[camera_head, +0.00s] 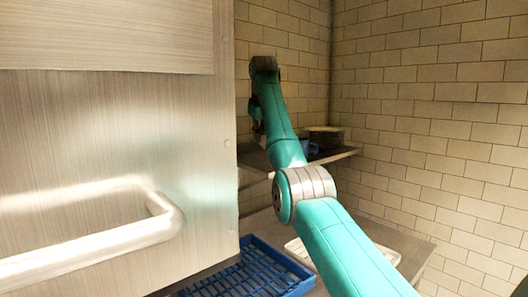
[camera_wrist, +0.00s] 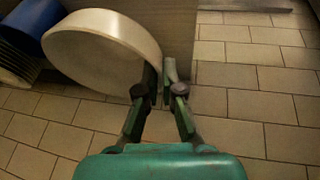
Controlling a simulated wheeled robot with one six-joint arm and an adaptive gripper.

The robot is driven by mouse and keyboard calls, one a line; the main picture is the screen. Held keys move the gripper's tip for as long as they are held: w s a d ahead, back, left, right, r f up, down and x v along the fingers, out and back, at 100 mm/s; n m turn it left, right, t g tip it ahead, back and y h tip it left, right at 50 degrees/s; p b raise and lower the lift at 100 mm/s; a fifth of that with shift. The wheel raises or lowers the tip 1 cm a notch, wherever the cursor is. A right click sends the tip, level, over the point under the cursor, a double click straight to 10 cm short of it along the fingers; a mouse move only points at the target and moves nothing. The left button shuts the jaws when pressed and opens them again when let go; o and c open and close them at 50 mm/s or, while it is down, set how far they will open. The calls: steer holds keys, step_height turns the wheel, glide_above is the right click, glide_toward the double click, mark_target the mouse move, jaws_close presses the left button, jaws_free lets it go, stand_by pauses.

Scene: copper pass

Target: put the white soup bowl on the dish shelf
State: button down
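The white soup bowl (camera_wrist: 95,50) is at the upper left of the wrist view, tilted, with its wide round face toward the camera. My gripper (camera_wrist: 158,78) is closed to a narrow gap at the bowl's right edge, with the rim between its fingertips. The dish shelf (camera_head: 338,155) is against the brick wall in the head view. It bears a stack of plates (camera_head: 325,136) and a blue mug (camera_head: 308,148). The bowl and my fingertips are hidden in the head view. I cannot tell whether the bowl touches the shelf.
A large steel cabinet door with a bar handle (camera_head: 90,242) fills the left of the head view, close to my arm. A blue rack (camera_head: 245,272) is on the counter below, beside a pale tray (camera_head: 300,250). The blue mug (camera_wrist: 32,22) stands close to the bowl.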

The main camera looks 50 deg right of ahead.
steer(key=shift+a+f, duration=0.1)
steer(key=shift+f, duration=2.65)
steer(key=c, duration=1.3)
jaws_free()
steer(key=shift+f, duration=0.1)
